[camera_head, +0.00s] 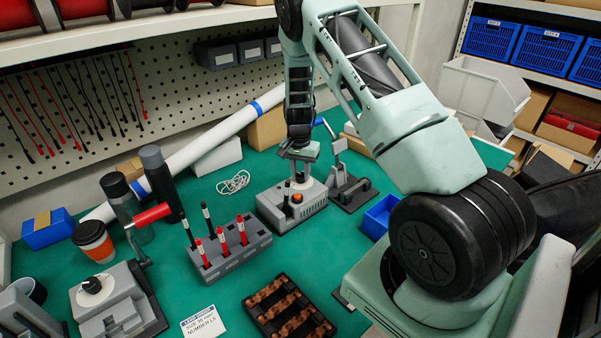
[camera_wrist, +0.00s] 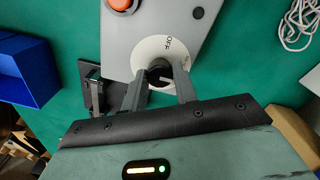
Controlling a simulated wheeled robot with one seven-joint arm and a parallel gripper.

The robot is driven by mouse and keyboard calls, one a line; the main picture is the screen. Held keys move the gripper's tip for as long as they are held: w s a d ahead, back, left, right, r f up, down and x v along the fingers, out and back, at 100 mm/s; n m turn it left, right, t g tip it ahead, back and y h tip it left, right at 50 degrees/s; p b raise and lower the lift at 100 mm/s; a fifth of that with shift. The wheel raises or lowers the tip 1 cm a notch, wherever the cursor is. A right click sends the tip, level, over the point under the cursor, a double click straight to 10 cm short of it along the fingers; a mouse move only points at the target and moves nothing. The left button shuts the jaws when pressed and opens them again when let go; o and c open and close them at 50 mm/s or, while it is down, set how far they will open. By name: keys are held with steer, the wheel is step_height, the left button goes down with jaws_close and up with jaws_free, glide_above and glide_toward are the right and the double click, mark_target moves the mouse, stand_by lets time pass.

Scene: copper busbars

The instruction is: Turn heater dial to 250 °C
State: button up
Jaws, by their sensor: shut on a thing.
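The heater (camera_head: 280,212) is a grey box with an orange button (camera_head: 296,198) on the green table, near the middle of the head view. In the wrist view its dial (camera_wrist: 159,70) is a dark knob on a round white scale plate (camera_wrist: 150,52). The word OFF shows on the plate's upper right part. My gripper (camera_wrist: 160,76) comes from above, with one finger on each side of the knob, shut on it. The fingers cover the lower part of the plate, and I cannot read the dial's setting or any temperature mark.
A grey holder (camera_head: 230,255) with red and black pens stands left of the heater. A toggle clamp (camera_head: 349,188) and a blue bin (camera_head: 380,216) stand to the right. A tray of copper parts (camera_head: 288,312) lies in front. A white cable (camera_head: 233,182) lies behind left.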

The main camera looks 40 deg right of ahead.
mark_target(299, 173)
steer(key=m, duration=0.6)
stand_by(0.6)
steer(key=o, duration=1)
steer(key=shift+c, duration=0.2)
step_height(299, 173, up, 18)
steer(key=b, duration=0.2)
steer(key=shift+w+f, duration=0.25)
steer(key=shift+w, duration=0.05)
